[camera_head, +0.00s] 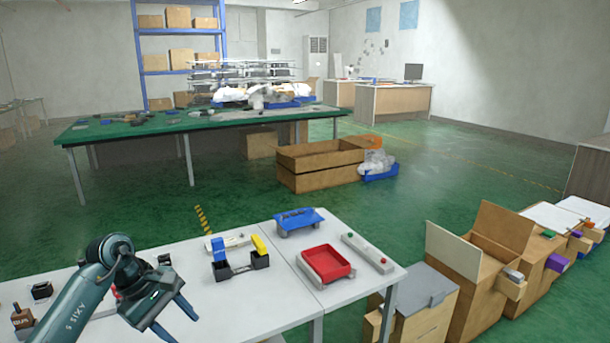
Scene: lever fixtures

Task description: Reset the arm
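My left arm (91,282) comes in from the lower left, bent over the near white table (230,303). Its gripper (179,325) points down and to the right above the table, with its two fingers spread apart and nothing seen between them. A black fixture with a blue lever (218,247) and a yellow lever (260,245) stands on the table, right of and beyond the gripper, apart from it. Both levers stick up. My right arm and gripper are not in view.
A red tray (328,264), a blue fixture (298,219) and a pale bar with red and green knobs (368,254) are on the table's right part. Small dark blocks (42,290) lie at left. Open cardboard boxes (482,253) stand right of the table. The table's front middle is clear.

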